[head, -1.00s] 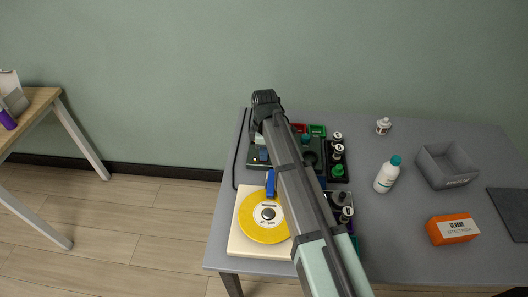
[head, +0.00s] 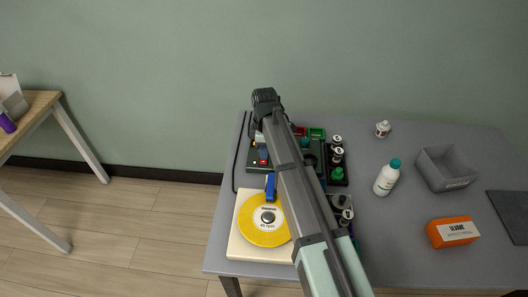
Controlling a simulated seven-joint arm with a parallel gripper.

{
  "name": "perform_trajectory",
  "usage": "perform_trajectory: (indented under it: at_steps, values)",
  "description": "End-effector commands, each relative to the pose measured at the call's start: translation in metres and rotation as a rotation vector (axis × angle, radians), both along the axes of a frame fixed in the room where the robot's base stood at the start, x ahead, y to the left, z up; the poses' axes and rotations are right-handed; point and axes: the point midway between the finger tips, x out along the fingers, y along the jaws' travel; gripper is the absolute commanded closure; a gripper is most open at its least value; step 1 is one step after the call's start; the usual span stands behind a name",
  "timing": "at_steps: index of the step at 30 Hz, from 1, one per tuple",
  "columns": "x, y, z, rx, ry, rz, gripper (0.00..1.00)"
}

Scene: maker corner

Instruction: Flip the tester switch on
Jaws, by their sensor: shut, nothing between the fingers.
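The tester is a dark green box (head: 254,167) at the back left of the grey table, partly covered by my arm. On its left part is a small switch, with a blue lever (head: 263,149) tilted toward the back and a red patch (head: 263,161) showing in front of it. My gripper (head: 259,139) is at the far end of my arm, just behind the switch and over the box's back edge. It is shut and empty. Its fingertips are mostly hidden, so I cannot tell whether they touch the lever.
A cream record player (head: 240,247) with a yellow disc stands in front of the tester. Right of my arm are a rack of small bottles (head: 338,173), a white bottle (head: 386,178), a grey bin (head: 447,168) and an orange box (head: 453,231).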

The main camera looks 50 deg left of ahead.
Motion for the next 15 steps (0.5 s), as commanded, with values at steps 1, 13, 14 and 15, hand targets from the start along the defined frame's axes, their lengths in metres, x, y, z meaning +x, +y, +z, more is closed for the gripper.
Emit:
perform_trajectory:
  at_steps: [1, 13, 14, 15]
  values:
    - [0.0, 0.0, 0.003, 0.0, 0.0, 0.0, 1.0]
    - [-0.006, -0.005, 0.068, 0.003, -0.001, 0.0, 1.0]
    - [-0.006, -0.006, 0.073, 0.003, -0.001, 0.0, 1.0]
    - [-0.007, -0.006, 0.08, 0.002, -0.001, 0.0, 1.0]
